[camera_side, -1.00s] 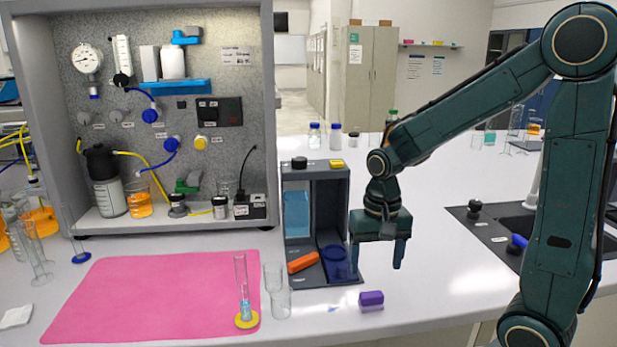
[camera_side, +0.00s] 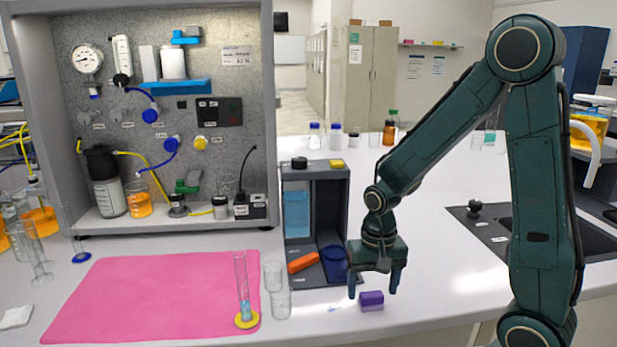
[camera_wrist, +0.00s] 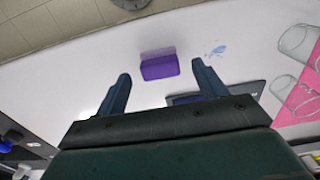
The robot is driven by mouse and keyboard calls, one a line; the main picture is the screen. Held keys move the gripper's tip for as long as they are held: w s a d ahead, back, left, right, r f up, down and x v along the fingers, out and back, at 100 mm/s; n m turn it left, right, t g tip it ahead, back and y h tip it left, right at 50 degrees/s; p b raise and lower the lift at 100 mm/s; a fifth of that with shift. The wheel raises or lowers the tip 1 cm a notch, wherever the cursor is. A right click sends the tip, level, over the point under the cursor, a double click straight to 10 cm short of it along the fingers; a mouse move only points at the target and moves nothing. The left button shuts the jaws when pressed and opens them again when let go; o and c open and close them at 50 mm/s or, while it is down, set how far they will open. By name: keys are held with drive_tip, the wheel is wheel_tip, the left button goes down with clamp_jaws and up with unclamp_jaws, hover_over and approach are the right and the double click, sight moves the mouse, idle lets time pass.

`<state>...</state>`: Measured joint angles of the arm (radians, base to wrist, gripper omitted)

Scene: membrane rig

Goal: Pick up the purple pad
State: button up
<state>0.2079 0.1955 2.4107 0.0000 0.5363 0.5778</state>
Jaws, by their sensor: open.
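The purple pad (camera_side: 371,298) is a small block lying on the white bench near its front edge. In the wrist view the purple pad (camera_wrist: 159,66) lies ahead of the fingertips, between their two lines. My gripper (camera_side: 373,295) is open and empty, pointing down with a finger to either side of the pad in the side view. Its two blue fingers also show apart in the wrist view, where the gripper (camera_wrist: 161,70) holds nothing. From these views I cannot tell exactly how high the fingertips are above the bench.
A dark grey box stand (camera_side: 316,168) with an orange block (camera_side: 302,262) and a blue round piece stands behind my gripper. Glass beakers (camera_side: 281,304) and a pink mat (camera_side: 150,295) with a cylinder lie to the left. A dark sink area (camera_side: 575,250) is at the right.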

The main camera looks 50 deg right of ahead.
sight(372, 294)
drive_tip(key=shift+f, duration=1.3)
drive_tip(key=c, duration=1.1)
drive_tip(key=shift+r, duration=0.2)
wheel_tip(372, 294, up, 20)
drive_tip(key=shift+f, duration=0.15)
